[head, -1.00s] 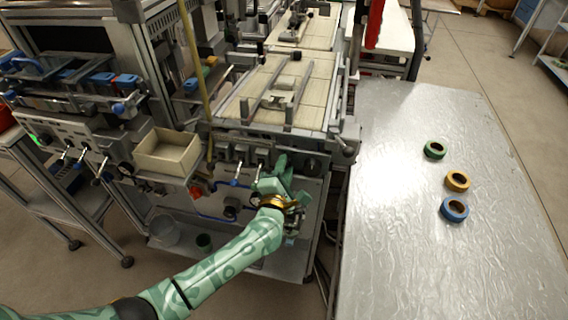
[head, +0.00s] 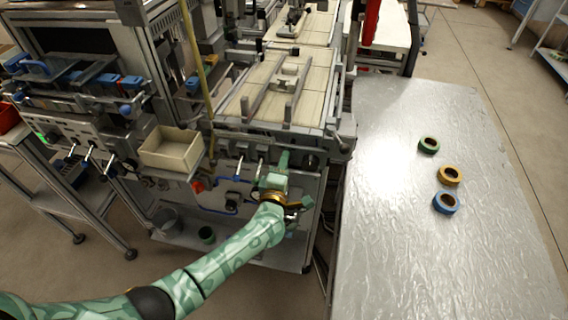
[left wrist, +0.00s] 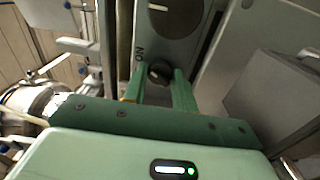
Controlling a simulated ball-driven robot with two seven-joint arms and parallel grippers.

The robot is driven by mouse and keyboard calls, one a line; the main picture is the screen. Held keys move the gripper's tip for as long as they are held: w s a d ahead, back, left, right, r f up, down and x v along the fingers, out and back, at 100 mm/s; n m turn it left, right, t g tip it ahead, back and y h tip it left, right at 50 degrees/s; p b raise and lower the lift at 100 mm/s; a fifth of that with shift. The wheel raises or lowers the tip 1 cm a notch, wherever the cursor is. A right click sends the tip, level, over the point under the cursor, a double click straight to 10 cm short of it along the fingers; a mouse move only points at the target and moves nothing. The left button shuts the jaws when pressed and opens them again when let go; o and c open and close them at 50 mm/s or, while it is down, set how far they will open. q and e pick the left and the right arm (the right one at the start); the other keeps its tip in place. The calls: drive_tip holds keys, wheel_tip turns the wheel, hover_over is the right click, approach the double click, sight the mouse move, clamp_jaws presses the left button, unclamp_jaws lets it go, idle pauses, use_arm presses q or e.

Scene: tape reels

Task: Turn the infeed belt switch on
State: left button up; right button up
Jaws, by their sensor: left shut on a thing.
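The infeed belt switch is a dark round-ended knob (left wrist: 159,72) on a grey panel plate, next to the letters ON, in the left wrist view. My left gripper (left wrist: 160,82) has its two green fingers on either side of the knob and is shut on it. In the head view my left gripper (head: 283,160) is at the machine's front panel below the belt, and the switch is hidden behind it. My right gripper is not in view.
A wooden-slat belt bed (head: 310,85) lies above the panel. A beige box (head: 171,150) hangs to the left. A metal table (head: 430,260) at right bears green (head: 429,145), yellow (head: 449,175) and blue (head: 445,203) reels, with much free room.

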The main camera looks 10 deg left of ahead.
use_arm(q)
drive_tip(key=shift+s+f, duration=0.1)
drive_tip(key=shift+f, duration=0.05)
drive_tip(key=o, duration=1)
drive_tip(key=shift+c, duration=0.2)
drive_tip(key=s+p, duration=0.3)
drive_tip(key=s, duration=1.3)
drive_tip(key=shift+s, duration=0.15)
drive_tip(key=shift+d, duration=0.1)
